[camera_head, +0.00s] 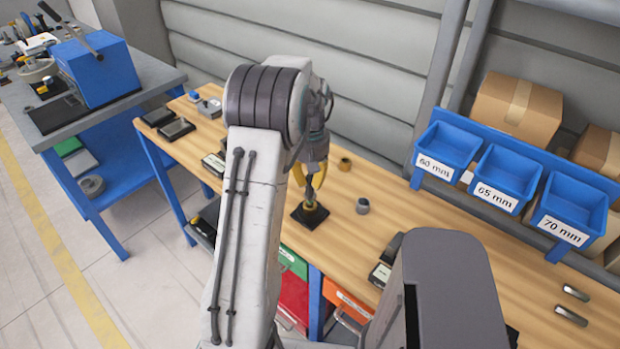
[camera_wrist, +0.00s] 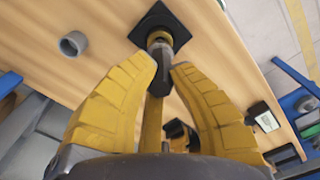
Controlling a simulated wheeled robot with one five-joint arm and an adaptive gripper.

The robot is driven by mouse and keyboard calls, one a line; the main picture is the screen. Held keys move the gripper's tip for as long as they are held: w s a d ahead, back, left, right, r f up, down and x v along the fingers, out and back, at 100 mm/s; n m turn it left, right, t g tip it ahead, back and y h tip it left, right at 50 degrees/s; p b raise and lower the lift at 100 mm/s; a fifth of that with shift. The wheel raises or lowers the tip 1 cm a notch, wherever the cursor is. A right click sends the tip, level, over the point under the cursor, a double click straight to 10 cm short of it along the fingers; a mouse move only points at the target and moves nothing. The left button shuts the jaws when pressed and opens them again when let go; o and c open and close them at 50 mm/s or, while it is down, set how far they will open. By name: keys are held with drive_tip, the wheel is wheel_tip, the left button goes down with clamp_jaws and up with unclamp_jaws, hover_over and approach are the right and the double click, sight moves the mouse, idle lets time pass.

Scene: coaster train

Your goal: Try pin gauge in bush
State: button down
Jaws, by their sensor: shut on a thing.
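My gripper (camera_wrist: 166,67) has yellow fingers closed around a dark pin gauge (camera_wrist: 161,73), seen between the fingertips in the wrist view. The gauge's far end meets a bronze-coloured bush (camera_wrist: 158,38) on a black square base (camera_wrist: 172,18). I cannot tell how far, if at all, the gauge is inside the bush. In the head view my gripper (camera_head: 315,186) stands over the black base (camera_head: 311,216) on the wooden bench; the fingers hide most of the gauge there.
A grey bush (camera_head: 362,206) and a brown bush (camera_head: 345,164) stand nearby on the wooden bench (camera_head: 420,215). Blue bins marked 60 mm (camera_head: 447,150), 65 mm (camera_head: 506,178) and 70 mm (camera_head: 570,212) are at the right. Small metal pieces (camera_head: 571,316) lie at the bench's right end.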

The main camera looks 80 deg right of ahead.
drive_tip(key=shift+f+b, duration=0.5)
drive_tip(key=shift+f, duration=0.2)
idle(1.1)
drive_tip(key=c, duration=1.2)
unclamp_jaws()
wheel_tip(320, 180, up, 12)
